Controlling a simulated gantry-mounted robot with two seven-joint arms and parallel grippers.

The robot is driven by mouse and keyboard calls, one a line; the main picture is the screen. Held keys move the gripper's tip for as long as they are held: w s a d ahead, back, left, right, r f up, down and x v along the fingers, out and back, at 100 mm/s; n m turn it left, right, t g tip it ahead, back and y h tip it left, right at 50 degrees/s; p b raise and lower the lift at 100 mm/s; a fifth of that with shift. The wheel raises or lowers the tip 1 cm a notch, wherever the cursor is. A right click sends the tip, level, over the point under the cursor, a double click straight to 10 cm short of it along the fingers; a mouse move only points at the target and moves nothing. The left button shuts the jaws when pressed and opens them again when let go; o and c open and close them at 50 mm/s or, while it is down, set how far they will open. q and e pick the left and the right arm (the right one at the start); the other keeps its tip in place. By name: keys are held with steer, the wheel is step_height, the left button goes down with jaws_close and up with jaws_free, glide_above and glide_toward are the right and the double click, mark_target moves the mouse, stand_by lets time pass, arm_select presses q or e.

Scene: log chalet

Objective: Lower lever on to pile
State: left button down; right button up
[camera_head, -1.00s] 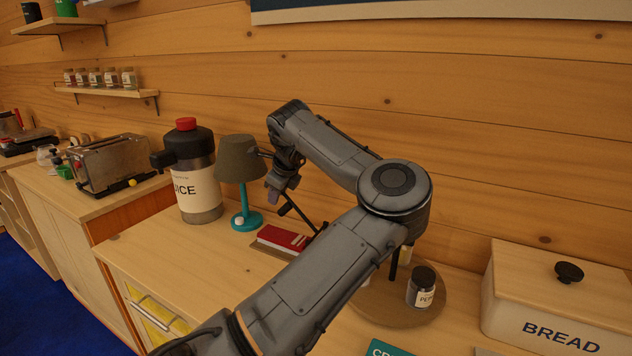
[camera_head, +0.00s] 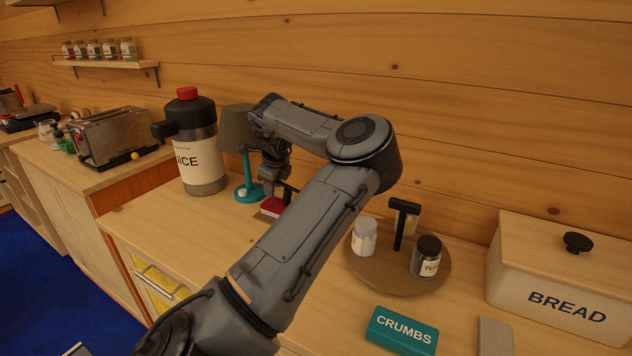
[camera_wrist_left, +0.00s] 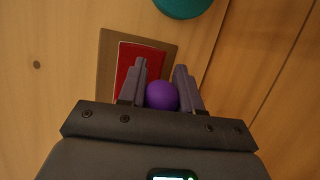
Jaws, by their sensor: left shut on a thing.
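My left gripper (camera_head: 269,187) is shut on the purple round knob (camera_wrist_left: 162,95) at the lever's end, seen between the fingers in the left wrist view. In the head view a short dark piece of the lever (camera_head: 288,191) shows beside the gripper; my arm hides the rest. The pile (camera_head: 272,206) has a red top and shows just below the gripper, partly hidden by my arm. In the wrist view the red pile (camera_wrist_left: 128,66) lies on a brown board (camera_wrist_left: 106,60), beside and beyond the fingers. I cannot tell whether the lever touches the pile. My right gripper is not in view.
A teal lamp (camera_head: 247,170) and a juice jug (camera_head: 199,160) stand close left of the gripper. A round wooden tray (camera_head: 390,282) with jars, a crumbs box (camera_head: 400,331) and a bread bin (camera_head: 560,285) are to the right. Counter in front of the jug is clear.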

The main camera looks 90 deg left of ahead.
arm_select(q)
steer(key=shift+w+d+f, duration=0.15)
steer(key=shift+w+f, duration=0.05)
steer(key=shift+w, duration=0.05)
steer(key=c, duration=1.1)
jaws_free()
steer(key=o, duration=0.3)
steer(key=shift+w+d+f, duration=0.15)
steer(key=shift+w+d, duration=0.05)
steer(key=shift+d, duration=0.05)
steer(key=shift+s+a+r, duration=0.15)
steer(key=shift+r, duration=0.05)
steer(key=v, duration=1)
steer(key=shift+r, duration=0.35)
